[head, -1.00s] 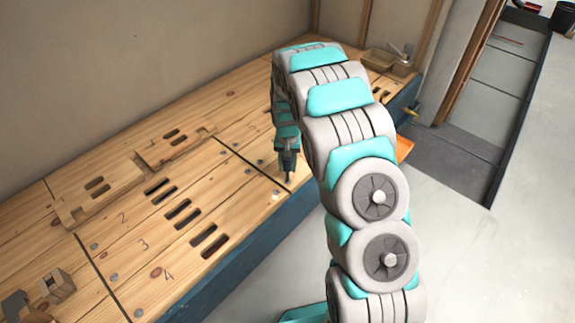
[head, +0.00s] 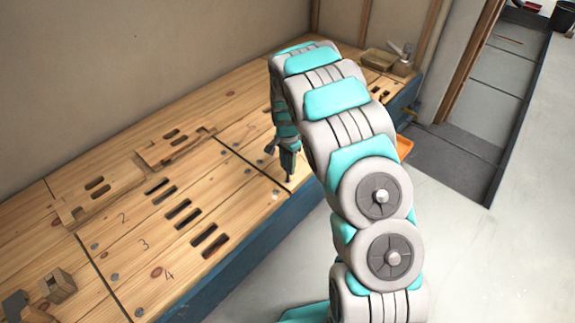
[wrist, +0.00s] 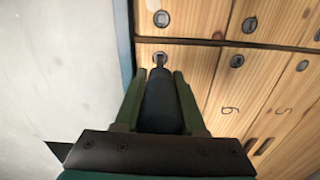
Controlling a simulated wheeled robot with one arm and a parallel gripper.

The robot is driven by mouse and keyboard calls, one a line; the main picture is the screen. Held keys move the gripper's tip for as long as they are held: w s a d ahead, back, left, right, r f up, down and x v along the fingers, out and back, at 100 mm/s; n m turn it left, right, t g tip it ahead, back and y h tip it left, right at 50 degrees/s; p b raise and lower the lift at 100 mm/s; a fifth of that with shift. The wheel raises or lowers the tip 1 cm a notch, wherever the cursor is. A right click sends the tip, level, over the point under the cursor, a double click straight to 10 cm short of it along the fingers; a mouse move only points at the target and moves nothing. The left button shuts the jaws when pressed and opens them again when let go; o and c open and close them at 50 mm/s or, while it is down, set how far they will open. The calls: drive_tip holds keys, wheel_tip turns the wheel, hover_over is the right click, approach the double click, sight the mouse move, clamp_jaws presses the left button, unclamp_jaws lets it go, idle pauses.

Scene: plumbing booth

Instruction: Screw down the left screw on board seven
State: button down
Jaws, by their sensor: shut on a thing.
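My gripper (wrist: 160,82) is shut on a dark, round-bodied driver tool (wrist: 160,105), held between its two green fingers. The tool's narrow tip meets or hovers just over a screw (wrist: 160,57) near the board end in the wrist view; contact is unclear. That screw is on the board at the bench's front edge, beside boards "6" and "5"; its number is hidden, so I cannot read a seven. In the head view my gripper (head: 287,155) points down over the right panel near the seam, and its tip covers the screw.
Across the seam lies another screw (wrist: 162,19). Screws of the neighbouring boards (wrist: 237,61) sit to the right. A notched wooden piece (head: 100,190) lies on the left panel, with a small wooden block (head: 58,285) nearer. Open floor (head: 480,250) lies right of the bench.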

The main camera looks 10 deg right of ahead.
drive_tip(key=shift+r+p, duration=0.7)
drive_tip(key=shift+r, duration=3.15)
